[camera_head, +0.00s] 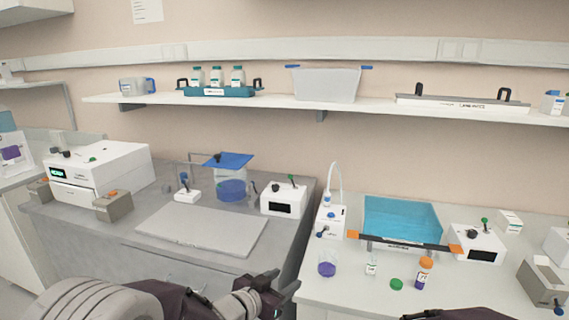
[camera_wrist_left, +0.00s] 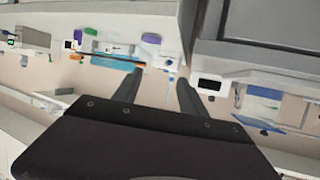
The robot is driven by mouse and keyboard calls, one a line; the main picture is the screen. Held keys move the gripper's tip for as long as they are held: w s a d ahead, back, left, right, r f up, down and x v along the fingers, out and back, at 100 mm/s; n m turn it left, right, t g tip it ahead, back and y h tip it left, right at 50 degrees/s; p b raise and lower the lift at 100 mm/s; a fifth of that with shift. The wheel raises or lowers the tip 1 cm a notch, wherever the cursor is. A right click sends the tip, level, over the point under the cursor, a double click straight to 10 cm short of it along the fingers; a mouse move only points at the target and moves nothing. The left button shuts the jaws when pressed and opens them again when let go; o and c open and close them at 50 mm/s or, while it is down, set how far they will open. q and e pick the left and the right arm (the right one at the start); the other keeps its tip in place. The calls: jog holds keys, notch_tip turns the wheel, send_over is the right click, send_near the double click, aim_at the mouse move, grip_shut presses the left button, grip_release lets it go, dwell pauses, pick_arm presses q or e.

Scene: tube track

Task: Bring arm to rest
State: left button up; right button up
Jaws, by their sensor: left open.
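My left arm comes in from the lower left of the head view. Its gripper (camera_head: 284,292) is in front of the gap between the two counters, near the bottom edge. In the left wrist view the two dark fingers of the left gripper (camera_wrist_left: 156,88) stand apart with nothing between them. The picture there is turned over, with the benches at the top. A dark part at the bottom right edge of the head view appears to be my right arm; its gripper does not show.
The left counter holds a flat grey plate (camera_head: 200,230) and a white machine (camera_head: 105,170). A shelf (camera_head: 270,101) runs above.

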pick_arm(q)
jog(key=s+a+f+n+g+y, duration=0.1)
jog(key=s+a+f+n+y, duration=0.15)
jog(key=a, duration=0.45)
jog(key=s+a+f+n+g+y, duration=0.1)
jog(key=s+a+f+n+y, duration=0.2)
jog(key=a, duration=0.5)
jog(key=s+a+f+n+g+y, duration=0.1)
jog(key=s+f+g, duration=0.3)
jog(key=s, duration=0.3)
jog(key=s+a+f+n+g+y, duration=0.1)
jog(key=s+a+f+g, duration=0.15)
jog(key=s, duration=0.45)
notch_tip(320, 180, up, 13)
jog(key=s+g+p, duration=0.1)
jog(key=p, duration=1.2)
jog(key=shift+s+d+g+p, duration=0.3)
jog(key=shift+s+d+g, duration=0.05)
